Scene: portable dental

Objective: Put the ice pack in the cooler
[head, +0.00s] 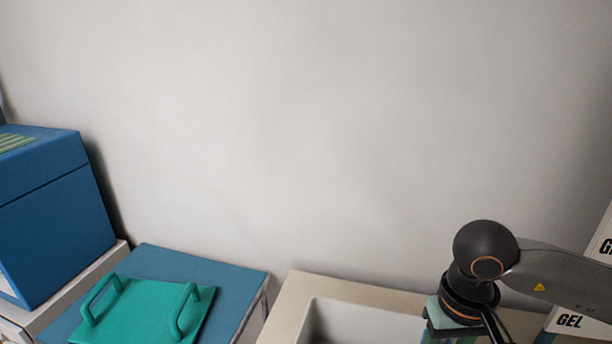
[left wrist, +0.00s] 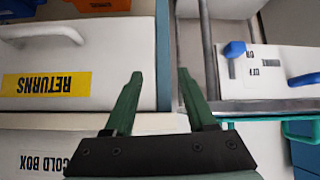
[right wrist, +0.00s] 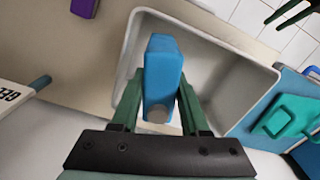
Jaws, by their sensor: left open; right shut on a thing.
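The ice pack (right wrist: 163,75), a blue block with a grey round cap, is between the fingers of my right gripper (right wrist: 158,92) in the right wrist view. That gripper is shut on it, above a pale basin (right wrist: 240,85). In the head view the ice pack and right fingertips are out of sight. My left gripper (left wrist: 160,74) is open and empty in the left wrist view. A white front labelled COLD BOX (left wrist: 42,150) shows at lower left there; its inside is hidden. I cannot tell which container is the cooler.
A teal panel with two handles (head: 146,312) lies on a blue top (head: 225,275), left of the basin (head: 365,318). A blue box (head: 50,230) stands far left. A white RETURNS drawer (left wrist: 80,60) faces my left gripper.

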